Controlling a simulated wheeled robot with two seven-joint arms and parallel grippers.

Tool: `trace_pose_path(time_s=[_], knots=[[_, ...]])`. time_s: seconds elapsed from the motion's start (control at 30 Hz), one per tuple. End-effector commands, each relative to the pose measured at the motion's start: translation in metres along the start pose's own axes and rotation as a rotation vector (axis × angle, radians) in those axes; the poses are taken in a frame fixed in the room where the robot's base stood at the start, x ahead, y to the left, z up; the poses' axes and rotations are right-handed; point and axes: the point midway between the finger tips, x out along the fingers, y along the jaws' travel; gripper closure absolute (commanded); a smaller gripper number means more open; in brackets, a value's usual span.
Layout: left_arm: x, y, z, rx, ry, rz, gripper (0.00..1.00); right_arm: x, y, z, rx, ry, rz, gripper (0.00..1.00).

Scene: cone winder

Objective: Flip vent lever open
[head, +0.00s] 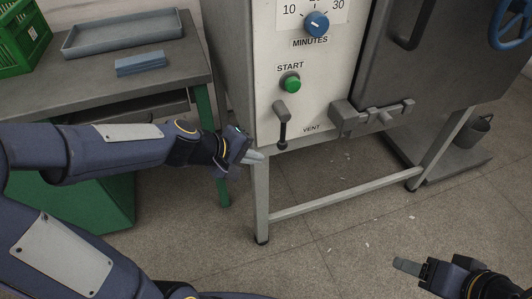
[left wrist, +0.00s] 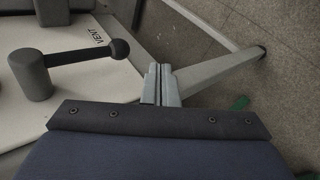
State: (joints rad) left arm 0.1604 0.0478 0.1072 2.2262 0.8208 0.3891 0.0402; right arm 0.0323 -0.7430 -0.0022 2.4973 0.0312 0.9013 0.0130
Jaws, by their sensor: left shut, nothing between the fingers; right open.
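The vent lever (head: 282,126) is on the white front panel, below the green start button and left of the VENT label (head: 311,129). Its grey hub is at the top, and its dark rod hangs down to a black ball. In the left wrist view the lever's rod (left wrist: 80,56) and ball show left of my fingers. My left gripper (head: 260,156) is shut and empty, just below and left of the ball at the panel's lower edge. A gap shows between fingertips and ball in the wrist view (left wrist: 160,72). My right gripper (head: 406,267) is open, low at the right, away from the lever.
The green start button (head: 291,84) and blue minutes dial (head: 316,25) are above the lever. A grey latch block (head: 350,117) sticks out to its right. A table (head: 70,85) with a tray (head: 123,33) stands at left. Open floor lies under the machine's frame.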

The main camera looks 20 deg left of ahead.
Motion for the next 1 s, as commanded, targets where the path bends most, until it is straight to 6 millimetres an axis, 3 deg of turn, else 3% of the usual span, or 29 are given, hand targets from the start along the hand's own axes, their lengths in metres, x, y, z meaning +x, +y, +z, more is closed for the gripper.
trace_pose_path(time_s=[0.1, 0.3, 0.77, 1.0], knots=[[0.009, 0.020, 0.003, 0.004, -0.003, 0.002, 1.00, -0.008, -0.004, -0.004, 0.000, 0.001, 0.000, 0.41], [0.018, 0.031, 0.004, 0.003, 0.000, 0.002, 1.00, -0.011, -0.005, -0.006, 0.000, 0.001, 0.000, 0.41], [0.021, 0.030, 0.003, 0.001, 0.000, 0.006, 1.00, -0.008, -0.004, -0.004, 0.000, 0.001, 0.000, 0.41], [0.029, 0.027, 0.004, -0.007, -0.009, 0.058, 1.00, 0.017, 0.008, 0.008, 0.000, 0.001, 0.000, 0.41]])
